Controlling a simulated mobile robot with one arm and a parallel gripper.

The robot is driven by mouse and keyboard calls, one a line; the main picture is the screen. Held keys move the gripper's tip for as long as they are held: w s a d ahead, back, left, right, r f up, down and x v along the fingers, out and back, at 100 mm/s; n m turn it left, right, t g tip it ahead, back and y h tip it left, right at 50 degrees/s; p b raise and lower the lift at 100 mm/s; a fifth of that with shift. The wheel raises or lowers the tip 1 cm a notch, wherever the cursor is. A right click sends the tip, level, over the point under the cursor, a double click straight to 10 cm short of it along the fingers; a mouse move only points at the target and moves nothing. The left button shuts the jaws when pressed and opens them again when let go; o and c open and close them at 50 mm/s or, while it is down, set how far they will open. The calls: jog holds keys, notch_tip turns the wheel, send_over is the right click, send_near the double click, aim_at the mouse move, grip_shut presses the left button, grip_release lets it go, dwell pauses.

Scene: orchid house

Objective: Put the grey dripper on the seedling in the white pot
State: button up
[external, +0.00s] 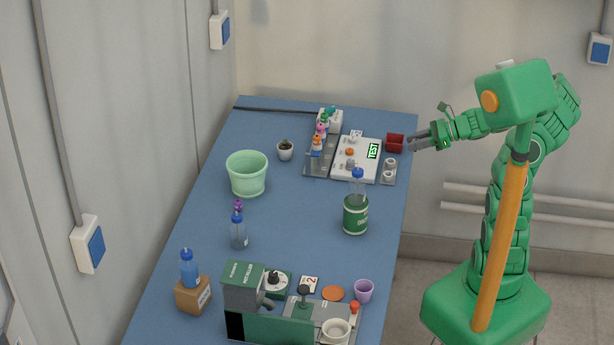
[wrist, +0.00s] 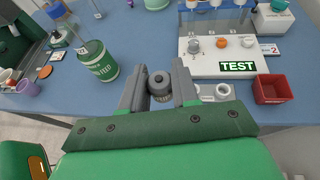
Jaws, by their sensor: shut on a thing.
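The grey dripper (wrist: 158,84) is a short dark-grey capped piece between the fingers of my gripper (wrist: 158,88) in the wrist view. My gripper is shut on it. In the external view my gripper (external: 420,143) is in the air by the table's right edge, near the red box, and the dripper cannot be made out there. The white pot (external: 285,154) is small and stands upright further left on the blue table, with a small dark seedling (external: 285,143) in it. My gripper is well apart from it. I cannot make the pot out in the wrist view.
A white TEST board (external: 362,170), a grey holder with two rings (external: 389,178), a red box (external: 395,147) and a rack of bottles (external: 320,160) lie between. A mint pot (external: 247,177) stands beside the white pot. A tall-necked green bottle (external: 355,216) stands nearer.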

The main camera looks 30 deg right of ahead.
notch_tip(320, 180, up, 12)
jog(key=r, duration=0.1)
jog(key=w+a+m+t+h, duration=0.2)
jog(key=w+m+h, duration=0.1)
jog(key=w, duration=0.8)
jog(key=w+a+m+t+h, duration=0.3)
jog(key=w, duration=0.7)
jog(key=w+a+m+h, duration=0.7)
jog(key=a+h, duration=0.1)
jog(key=a, duration=0.2)
jog(key=shift+a+r+m, duration=0.15)
jog(key=shift+a+m, duration=0.05)
jog(key=shift+m, duration=0.1)
jog(key=shift+s+a+m+h, duration=0.2)
jog(key=shift+a+m+h, duration=0.15)
jog(key=shift+a+h, duration=0.2)
jog(key=shift+s+a+m+h, duration=0.2)
jog(key=shift+a+m+h, duration=0.15)
jog(key=shift+a+h, duration=0.15)
grip_shut()
jog(key=m+g+h, duration=0.2)
jog(key=m+h, duration=0.1)
send_over(287, 150)
jog(key=shift+f, duration=10.5)
